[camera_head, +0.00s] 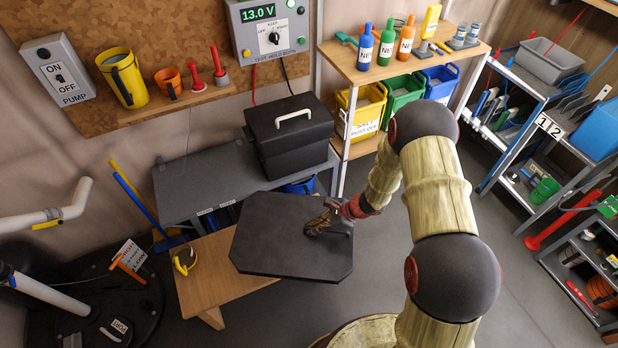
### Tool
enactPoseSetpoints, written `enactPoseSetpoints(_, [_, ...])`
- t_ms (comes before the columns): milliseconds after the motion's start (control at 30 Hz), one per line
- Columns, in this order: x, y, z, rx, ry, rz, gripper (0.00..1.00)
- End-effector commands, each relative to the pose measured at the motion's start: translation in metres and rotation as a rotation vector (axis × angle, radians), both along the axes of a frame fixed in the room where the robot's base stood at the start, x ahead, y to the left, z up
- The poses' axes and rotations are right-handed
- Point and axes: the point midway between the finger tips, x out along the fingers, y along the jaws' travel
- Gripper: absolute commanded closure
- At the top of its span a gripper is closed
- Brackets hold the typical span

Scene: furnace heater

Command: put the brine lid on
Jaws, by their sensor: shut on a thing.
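A flat dark panel with cut corners, which I take for the brine lid (275,250), lies roughly level in front of the grey bench. My gripper (321,224) is at the right part of its top face, shut on it. The exact grip is small and partly hidden by the fingers. The panel covers part of a low wooden bench (210,270); whether it touches the bench I cannot tell. No opening that clearly matches the panel shows.
A black case with a white handle (290,135) stands on the grey bench (190,185). A wooden shelf (350,65) carries bottles, with bins below. Metal racks (520,85) stand at right. A dark round-topped unit (130,325) with white pipes is lower left.

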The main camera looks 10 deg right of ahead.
Motion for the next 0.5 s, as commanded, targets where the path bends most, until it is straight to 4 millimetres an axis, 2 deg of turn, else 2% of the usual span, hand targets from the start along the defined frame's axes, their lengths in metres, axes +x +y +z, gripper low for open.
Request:
enactPoseSetpoints(33, [0.005,-0.005,0.016,0.000,-0.007,-0.067,1.00])
enactPoseSetpoints(500, [0.038,-0.047,0.128,0.003,-0.009,-0.739,1.00])
